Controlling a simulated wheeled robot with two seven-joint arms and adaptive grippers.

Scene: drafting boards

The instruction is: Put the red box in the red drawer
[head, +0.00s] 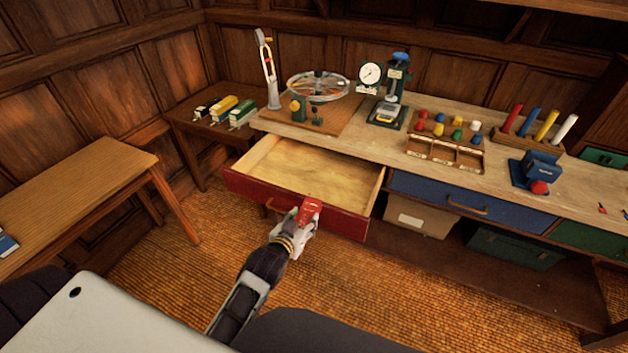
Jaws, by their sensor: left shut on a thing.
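The red drawer (345,222) is pulled open at the left end of the workbench. Its pale wooden inside looks empty. My left gripper (303,218) is shut on the red box (310,207). In the head view the box overlaps the drawer's front panel, near its top edge; I cannot tell its exact height or whether it touches the panel. The gripper's fingers hide the lower part of the box, and the gripper covers part of the drawer front. My right gripper is not in view.
The blue drawer (470,200) beside it is shut. On the bench (390,143) stand a wheel device (318,87), a dial gauge stand (388,95), a sorting tray (444,154) and a rack of coloured rods (528,138). A wooden table (80,185) stands left; floor between is clear.

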